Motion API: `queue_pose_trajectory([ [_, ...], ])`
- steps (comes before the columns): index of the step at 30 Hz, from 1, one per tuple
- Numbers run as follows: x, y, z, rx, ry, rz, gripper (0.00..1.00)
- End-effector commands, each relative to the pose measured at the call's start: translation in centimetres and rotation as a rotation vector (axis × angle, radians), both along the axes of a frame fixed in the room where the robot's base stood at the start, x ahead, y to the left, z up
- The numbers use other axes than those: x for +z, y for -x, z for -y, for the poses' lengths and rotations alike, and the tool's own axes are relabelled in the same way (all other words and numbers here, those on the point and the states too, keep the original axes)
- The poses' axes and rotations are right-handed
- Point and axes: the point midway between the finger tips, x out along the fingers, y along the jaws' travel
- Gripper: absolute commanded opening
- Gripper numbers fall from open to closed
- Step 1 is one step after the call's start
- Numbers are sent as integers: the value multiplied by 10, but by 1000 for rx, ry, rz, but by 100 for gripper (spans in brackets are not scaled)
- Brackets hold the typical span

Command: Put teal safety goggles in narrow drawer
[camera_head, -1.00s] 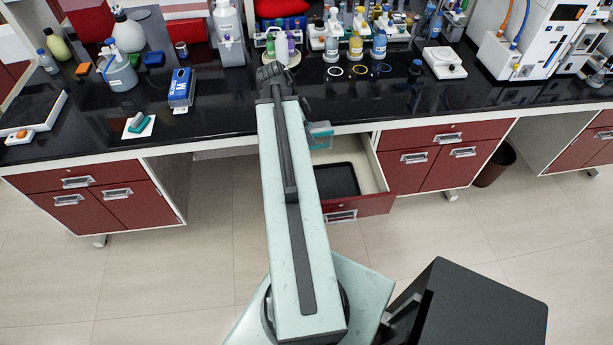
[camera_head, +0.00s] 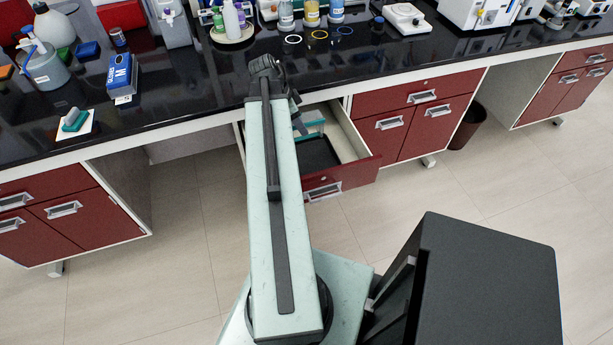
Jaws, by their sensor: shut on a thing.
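The teal safety goggles (camera_head: 311,121) show as a small translucent teal piece just right of my arm, at the back of the open narrow drawer. My gripper (camera_head: 299,122) is shut on them; it is mostly hidden behind my arm, with only dark parts showing. The narrow drawer (camera_head: 345,180) is pulled out below the bench edge, with a red front, a silver handle and pale inner walls. A black tray or liner (camera_head: 318,153) lies inside it. The goggles look over the drawer's back part; I cannot tell whether they touch it.
The black benchtop (camera_head: 190,95) is behind the drawer. A blue box (camera_head: 122,78), several bottles and a white scale-like device (camera_head: 407,18) stand on it. Red cabinets (camera_head: 405,125) stand right of the drawer. A dark bin (camera_head: 467,125) is farther right. The floor in front is clear.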

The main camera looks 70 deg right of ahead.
Motion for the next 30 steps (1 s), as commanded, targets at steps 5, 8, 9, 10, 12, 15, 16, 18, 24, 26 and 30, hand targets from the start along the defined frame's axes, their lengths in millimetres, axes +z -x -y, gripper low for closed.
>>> queue_pose_trajectory([
  [5, -34, 18, 13, -13, 3, 1, 2],
  [8, -33, 20, 14, -13, 2, 1, 2],
  [9, -32, 20, 14, -13, 3, 1, 2],
  [10, -33, 20, 14, -13, 3, 1, 2],
  [12, -40, 20, 14, -12, 3, 1, 2],
  [15, -60, 19, 14, -12, 3, 1, 2],
  [16, -67, 19, 14, -12, 3, 1, 2],
  [18, -84, 19, 14, -12, 3, 1, 2],
  [24, -96, 19, 13, -12, 3, 1, 2],
  [26, -97, 19, 13, -12, 3, 1, 2],
  [30, -118, 19, 13, -11, 3, 1, 2],
])
